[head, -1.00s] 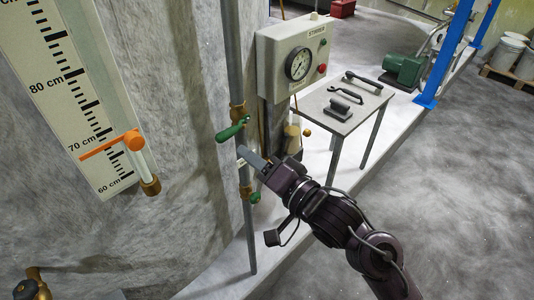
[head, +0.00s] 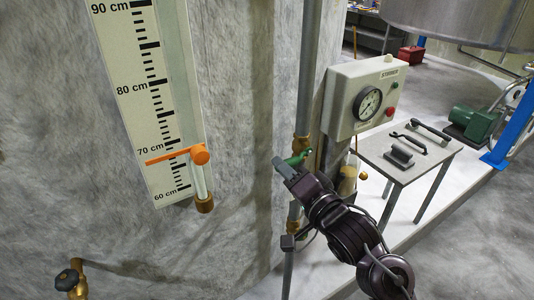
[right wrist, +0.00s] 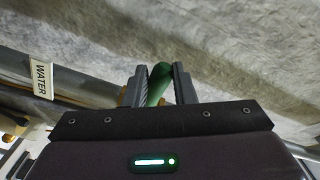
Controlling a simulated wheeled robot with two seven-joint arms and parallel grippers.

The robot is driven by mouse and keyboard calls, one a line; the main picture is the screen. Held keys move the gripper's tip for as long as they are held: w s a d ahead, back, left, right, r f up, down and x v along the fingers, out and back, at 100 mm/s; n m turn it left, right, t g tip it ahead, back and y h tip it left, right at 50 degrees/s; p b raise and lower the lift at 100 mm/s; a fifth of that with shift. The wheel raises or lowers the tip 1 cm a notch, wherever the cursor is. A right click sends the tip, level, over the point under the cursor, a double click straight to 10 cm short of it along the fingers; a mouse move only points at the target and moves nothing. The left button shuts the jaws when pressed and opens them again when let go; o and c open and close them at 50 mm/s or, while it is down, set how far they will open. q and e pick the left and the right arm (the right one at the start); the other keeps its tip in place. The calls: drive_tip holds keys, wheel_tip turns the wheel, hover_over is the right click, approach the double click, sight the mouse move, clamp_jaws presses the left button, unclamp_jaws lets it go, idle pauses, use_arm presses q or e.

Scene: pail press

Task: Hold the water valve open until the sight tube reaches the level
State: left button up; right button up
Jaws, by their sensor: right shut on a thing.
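The scale board (head: 150,100) with the sight tube (head: 199,180) stands at the left of the head view. An orange pointer (head: 172,156) sits a little below the 70 cm mark. I cannot make out a water level in the tube. My right gripper (head: 285,167) is shut on the green valve lever (head: 300,158), beside the brass valve (head: 301,146) on the vertical pipe. In the right wrist view the green lever (right wrist: 158,84) lies between the two fingers, and a WATER label (right wrist: 41,76) shows on the pipe. My left gripper is not in view.
A grey box with a round gauge (head: 368,104) stands right of the pipe. A small table (head: 408,172) holds several dark tools. A brass tap with a dark knob (head: 70,280) is at the lower left.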

drive_tip(key=shift+r, duration=0.1)
idle(0.4)
drive_tip(key=shift+d+f+b, duration=0.15)
drive_tip(key=shift+f+b, duration=0.5)
drive_tip(key=shift+f, duration=0.55)
drive_tip(key=shift+c, duration=0.3)
drive_tip(key=shift+w+d+f, duration=0.1)
drive_tip(key=shift+f, duration=0.1)
drive_tip(key=shift+w+d+f+b, duration=0.2)
drive_tip(key=shift+d+f, duration=0.1)
drive_tip(key=shift+f, duration=0.35)
drive_tip(key=shift+w+d+f+b, duration=0.2)
drive_tip(key=shift+d+f, duration=0.1)
drive_tip(key=shift+f, duration=0.3)
